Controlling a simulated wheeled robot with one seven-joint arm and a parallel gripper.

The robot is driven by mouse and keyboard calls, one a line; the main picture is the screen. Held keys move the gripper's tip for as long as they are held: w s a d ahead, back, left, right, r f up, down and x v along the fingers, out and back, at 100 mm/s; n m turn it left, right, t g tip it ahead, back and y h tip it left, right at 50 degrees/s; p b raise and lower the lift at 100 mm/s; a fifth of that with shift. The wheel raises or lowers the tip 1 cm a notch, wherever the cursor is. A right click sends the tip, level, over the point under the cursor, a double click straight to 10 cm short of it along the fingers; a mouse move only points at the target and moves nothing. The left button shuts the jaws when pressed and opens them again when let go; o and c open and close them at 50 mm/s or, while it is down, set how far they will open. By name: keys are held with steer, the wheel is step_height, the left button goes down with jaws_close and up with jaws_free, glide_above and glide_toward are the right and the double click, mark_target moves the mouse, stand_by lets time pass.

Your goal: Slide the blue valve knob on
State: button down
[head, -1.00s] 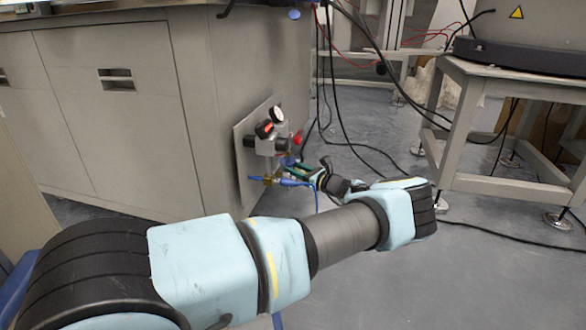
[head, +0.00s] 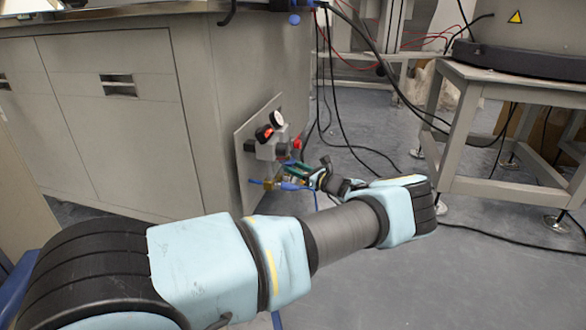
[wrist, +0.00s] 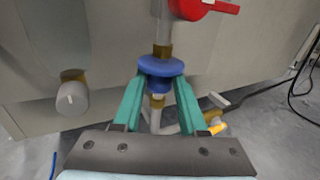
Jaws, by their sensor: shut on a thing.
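The blue valve knob (wrist: 162,67) is a flanged disc between the green fingers of my gripper (wrist: 160,82) in the wrist view. My gripper is shut on it. A brass stem (wrist: 162,50) meets the knob's far face from above; I cannot tell whether the knob sits fully on it. Below the knob, a second blue collar and brass part (wrist: 156,100) show between the fingers. In the head view my gripper (head: 299,173) is small, beside the fittings on the panel, and the knob is hard to pick out there.
The fittings sit on an upright panel (head: 244,135) on the cabinet side. A red handle (wrist: 203,9) is just above the knob; a capped brass fitting (wrist: 73,97) is to the left. A gauge (head: 277,118) tops the assembly. Black cables (head: 333,110) hang behind. A bench (head: 470,115) stands right.

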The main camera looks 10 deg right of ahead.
steer(key=shift+r, duration=0.55)
steer(key=shift+c, duration=2.2)
jaws_free()
steer(key=p+v, duration=0.3)
steer(key=v, duration=0.7)
steer(key=shift+s+d+p, duration=0.2)
steer(key=shift+s+p, duration=0.15)
steer(key=shift+p, duration=0.05)
steer(key=shift+f, duration=0.15)
